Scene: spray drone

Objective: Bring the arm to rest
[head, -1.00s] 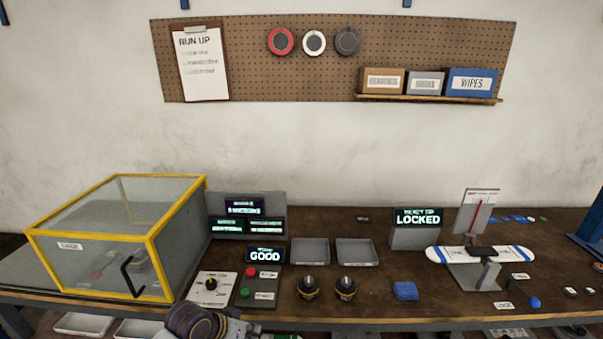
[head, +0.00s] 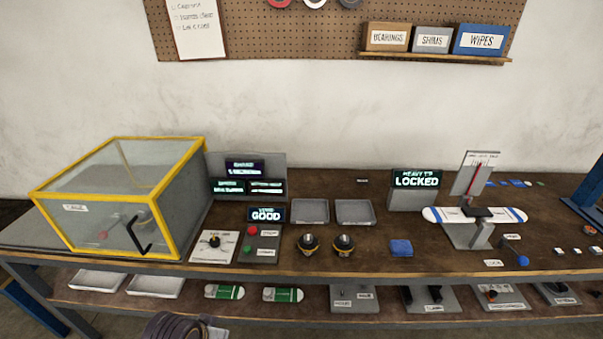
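A dark, ringed part of one of my arms (head: 178,326) shows at the bottom edge of the head view, left of centre, below the front of the bench. Its gripper and fingers are out of frame. My other arm and its gripper do not show. The yellow-framed clear cage (head: 120,195) stands shut at the left of the bench. A white-and-blue bar (head: 440,214) rests level on the grey balance stand (head: 468,236) at the right. The sign (head: 416,179) behind it reads LOCKED.
The workbench (head: 370,265) holds two dark knobs (head: 308,244) (head: 343,245), a blue cloth (head: 401,248), two empty grey trays (head: 310,211) (head: 355,212) and a GOOD display (head: 265,215). The lower shelf (head: 320,306) holds white trays, green-and-white items and grey fixtures.

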